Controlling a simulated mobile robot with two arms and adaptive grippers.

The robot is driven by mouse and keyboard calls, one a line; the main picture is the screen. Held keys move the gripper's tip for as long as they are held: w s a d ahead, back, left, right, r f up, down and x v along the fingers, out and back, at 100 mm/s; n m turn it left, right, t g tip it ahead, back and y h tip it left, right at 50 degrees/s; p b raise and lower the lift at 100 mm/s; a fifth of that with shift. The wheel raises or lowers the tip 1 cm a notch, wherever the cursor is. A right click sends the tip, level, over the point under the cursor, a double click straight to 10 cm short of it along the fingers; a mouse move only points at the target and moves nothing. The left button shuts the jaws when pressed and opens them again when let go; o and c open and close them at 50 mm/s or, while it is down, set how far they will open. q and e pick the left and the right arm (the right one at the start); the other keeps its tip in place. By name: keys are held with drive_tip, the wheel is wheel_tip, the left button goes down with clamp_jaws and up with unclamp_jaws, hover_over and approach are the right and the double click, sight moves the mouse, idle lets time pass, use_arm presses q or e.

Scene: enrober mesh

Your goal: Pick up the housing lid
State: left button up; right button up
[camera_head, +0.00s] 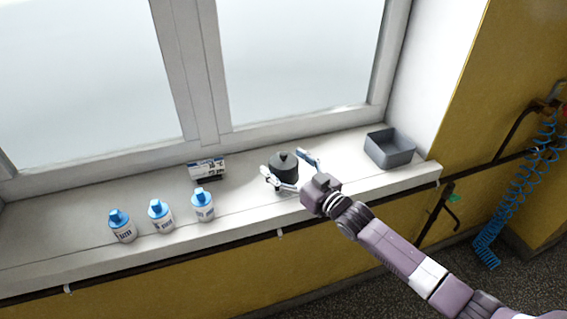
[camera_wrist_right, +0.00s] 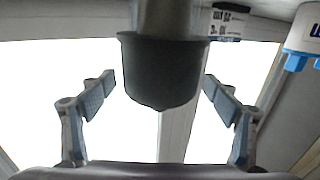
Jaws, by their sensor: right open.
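The housing lid (camera_head: 284,164) is a dark grey round cap with a small pointed knob, on the windowsill right of centre. In the right wrist view, which looks upside down, the lid (camera_wrist_right: 162,75) sits against a lighter grey cylindrical body (camera_wrist_right: 168,18). My right gripper (camera_head: 285,162) is open, with one finger on each side of the lid. In the wrist view, a gap shows between the lid and each finger of the right gripper (camera_wrist_right: 159,79). The lower part of the body is hidden in the head view. My left gripper is not in view.
Three white bottles with blue caps (camera_head: 161,215) stand on the left of the windowsill (camera_head: 60,235). A small printed box (camera_head: 207,168) lies behind them. An empty grey bin (camera_head: 390,149) is at the right end. The window (camera_head: 290,60) rises close behind.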

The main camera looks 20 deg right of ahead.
drive_tip(key=shift+w+a, duration=0.1)
drive_tip(key=shift+w, duration=0.15)
drive_tip(key=shift+s, duration=0.1)
drive_tip(key=shift+c, duration=0.7)
drive_tip(key=c, duration=1)
drive_tip(key=shift+c, duration=0.5)
drive_tip(key=shift+r, duration=0.15)
